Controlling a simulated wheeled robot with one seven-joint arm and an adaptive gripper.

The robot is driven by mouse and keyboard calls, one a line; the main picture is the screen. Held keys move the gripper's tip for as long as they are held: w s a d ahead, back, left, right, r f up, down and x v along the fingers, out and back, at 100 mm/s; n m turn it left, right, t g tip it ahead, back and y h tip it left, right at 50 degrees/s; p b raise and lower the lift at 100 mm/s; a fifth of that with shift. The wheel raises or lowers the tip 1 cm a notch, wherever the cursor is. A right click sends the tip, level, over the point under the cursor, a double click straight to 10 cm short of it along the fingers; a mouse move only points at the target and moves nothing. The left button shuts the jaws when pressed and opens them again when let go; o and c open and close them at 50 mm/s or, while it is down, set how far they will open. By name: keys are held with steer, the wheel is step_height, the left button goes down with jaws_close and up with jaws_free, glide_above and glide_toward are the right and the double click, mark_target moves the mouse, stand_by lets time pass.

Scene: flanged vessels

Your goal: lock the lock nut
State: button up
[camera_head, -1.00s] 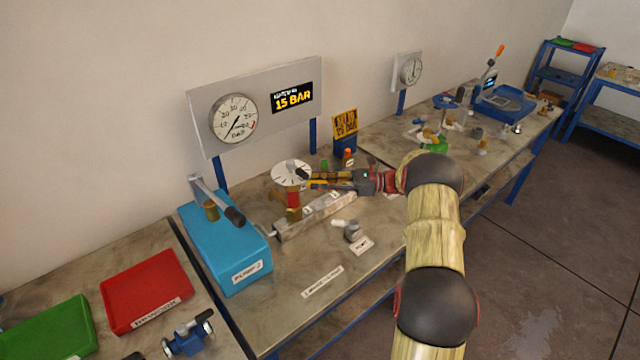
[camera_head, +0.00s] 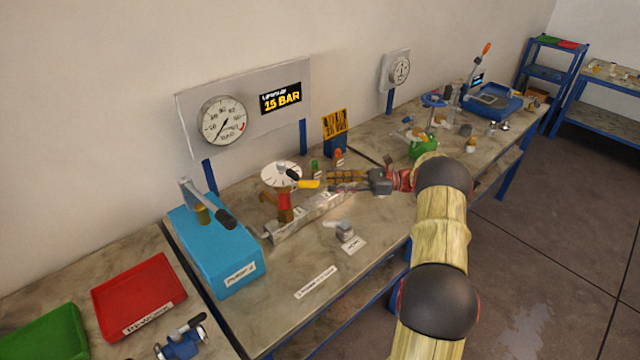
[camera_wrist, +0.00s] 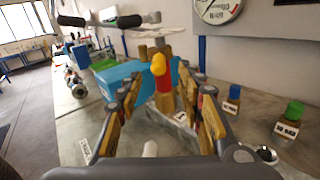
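The valve (camera_head: 284,205) stands on a metal rail on the bench, with a red and brass body under a white dial disc (camera_head: 272,176). A yellow-ended lever (camera_head: 308,184) points from it toward my gripper (camera_head: 331,181). In the wrist view the rounded yellow end (camera_wrist: 158,65) faces me, with the red body (camera_wrist: 164,100) below and brass around it. I cannot tell which brass part is the lock nut. My gripper (camera_wrist: 161,90) is open, its fingers apart on either side of the valve in view. Nothing is held; the head view shows the tips short of the valve.
A blue pump box (camera_head: 215,250) with a lever stands left of the valve. Green (camera_head: 315,166) and red-topped (camera_head: 338,158) small fittings stand behind the gripper. A grey fitting (camera_head: 345,231) lies in front of the rail. The front bench area is mostly clear.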

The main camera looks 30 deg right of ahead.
steer(key=shift+v, duration=1.9)
steer(key=shift+d, duration=0.1)
